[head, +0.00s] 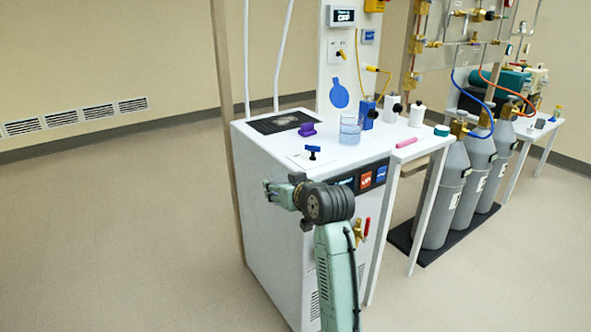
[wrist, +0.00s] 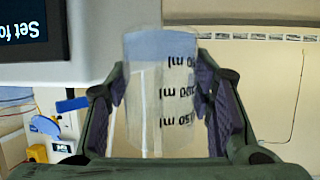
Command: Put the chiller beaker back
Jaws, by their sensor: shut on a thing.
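My gripper (head: 270,192) is at the left front of the white chiller cabinet (head: 285,215), below its top. In the wrist view my gripper (wrist: 163,100) is shut on a clear beaker (wrist: 158,105) with black ml marks, one finger on each side. The held beaker is not clearly made out in the head view. A second clear beaker (head: 350,134) with pale blue liquid stands on the cabinet top. A dark square (head: 280,122) lies at the back left of that top.
A purple block (head: 307,130), a blue-handled valve (head: 313,150) and a blue bottle (head: 367,115) stand on the top. A side table (head: 420,148) holds small items. Gas cylinders (head: 445,190) stand at right. The left floor is clear.

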